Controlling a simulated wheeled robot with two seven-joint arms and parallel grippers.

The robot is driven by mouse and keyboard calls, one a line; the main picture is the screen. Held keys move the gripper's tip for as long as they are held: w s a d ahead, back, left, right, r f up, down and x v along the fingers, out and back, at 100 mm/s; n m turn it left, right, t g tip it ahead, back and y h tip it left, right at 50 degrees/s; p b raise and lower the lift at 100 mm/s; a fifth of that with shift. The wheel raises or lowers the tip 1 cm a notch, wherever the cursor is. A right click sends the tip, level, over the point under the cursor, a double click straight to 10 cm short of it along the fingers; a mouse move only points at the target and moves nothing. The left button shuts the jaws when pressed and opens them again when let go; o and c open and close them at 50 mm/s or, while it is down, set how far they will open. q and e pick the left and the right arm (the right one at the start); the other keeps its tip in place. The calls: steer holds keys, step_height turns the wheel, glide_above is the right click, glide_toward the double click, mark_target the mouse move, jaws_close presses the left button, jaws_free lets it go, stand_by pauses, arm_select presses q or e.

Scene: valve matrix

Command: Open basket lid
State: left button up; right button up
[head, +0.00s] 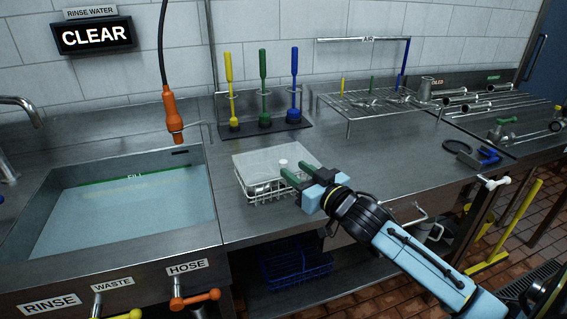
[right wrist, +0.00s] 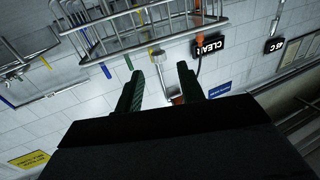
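A white wire basket (head: 263,193) stands on the steel counter right of the sink. A pale, see-through lid (head: 258,160) lies over it and looks closed. A small white knob (head: 283,163) stands up from the lid's right part. My right gripper (head: 295,171) is at the basket's right side with its green fingers apart. The fingertips are close to the knob; I cannot tell whether they touch it. In the right wrist view both fingers (right wrist: 160,88) show with a gap between them; a pale cylinder appears there, unclear what. My left gripper is not in view.
The water-filled sink (head: 130,210) is to the left, with an orange hose nozzle (head: 173,115) hanging above it. Yellow, green and blue brushes stand in a holder (head: 265,127) behind the basket. A wire rack (head: 380,97) stands back right.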

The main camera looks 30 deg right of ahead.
mark_target(286, 163)
steer(key=shift+w+a, duration=0.2)
steer(key=shift+w, duration=2.75)
steer(key=shift+c, duration=0.2)
jaws_close()
